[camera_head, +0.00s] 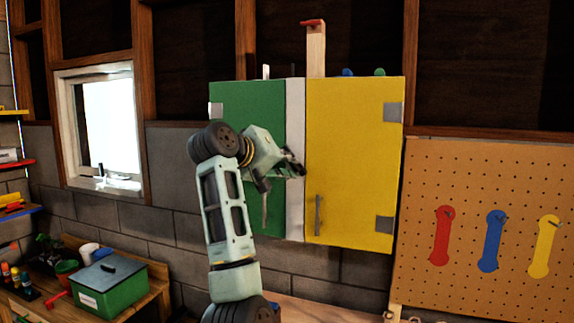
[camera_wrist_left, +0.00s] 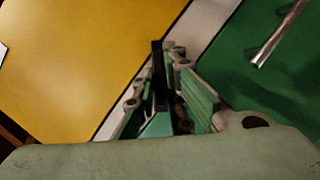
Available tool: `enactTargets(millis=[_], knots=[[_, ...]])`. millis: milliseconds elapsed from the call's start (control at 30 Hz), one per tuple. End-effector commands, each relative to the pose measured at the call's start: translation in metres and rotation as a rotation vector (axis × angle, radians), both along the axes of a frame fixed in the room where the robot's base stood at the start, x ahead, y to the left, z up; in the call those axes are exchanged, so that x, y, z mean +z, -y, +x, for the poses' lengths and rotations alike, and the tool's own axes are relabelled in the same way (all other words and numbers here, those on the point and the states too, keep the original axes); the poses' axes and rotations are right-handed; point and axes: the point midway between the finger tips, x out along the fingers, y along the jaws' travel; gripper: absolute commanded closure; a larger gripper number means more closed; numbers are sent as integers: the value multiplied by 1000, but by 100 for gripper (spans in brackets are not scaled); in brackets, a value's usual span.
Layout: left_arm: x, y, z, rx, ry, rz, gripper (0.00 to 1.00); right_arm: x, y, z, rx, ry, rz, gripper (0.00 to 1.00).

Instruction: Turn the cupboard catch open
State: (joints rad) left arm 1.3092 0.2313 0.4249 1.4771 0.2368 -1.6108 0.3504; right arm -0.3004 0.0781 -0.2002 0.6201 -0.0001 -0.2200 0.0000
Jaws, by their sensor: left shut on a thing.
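The cupboard hangs on the wall in the head view, with a green left door (camera_head: 235,105), a yellow right door (camera_head: 350,150) and a white strip (camera_head: 295,115) between them. Both doors look closed. My left gripper (camera_head: 296,168) is at the white strip, in front of the cupboard. In the left wrist view the gripper (camera_wrist_left: 168,75) is shut on a dark upright bar, the catch (camera_wrist_left: 157,68). The fingers hide much of the catch, so its exact turn is hard to tell. My right gripper is not in view.
The yellow door has a grey handle (camera_head: 318,215); the green door's handle (camera_wrist_left: 278,38) shows in the left wrist view. A pegboard (camera_head: 470,180) with coloured wrenches is at right. A bench with a green box (camera_head: 108,288) stands lower left, below a window (camera_head: 103,125).

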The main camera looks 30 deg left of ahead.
Motion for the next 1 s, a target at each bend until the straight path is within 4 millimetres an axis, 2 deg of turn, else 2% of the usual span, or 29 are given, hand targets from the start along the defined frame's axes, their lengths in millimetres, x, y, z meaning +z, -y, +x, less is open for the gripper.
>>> enactTargets(millis=[600, 1000], knots=[[5, 3, 0, 1, -122, 541, 100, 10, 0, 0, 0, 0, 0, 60], [5, 4, 1, 0, -165, 723, 100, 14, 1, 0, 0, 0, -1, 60]])
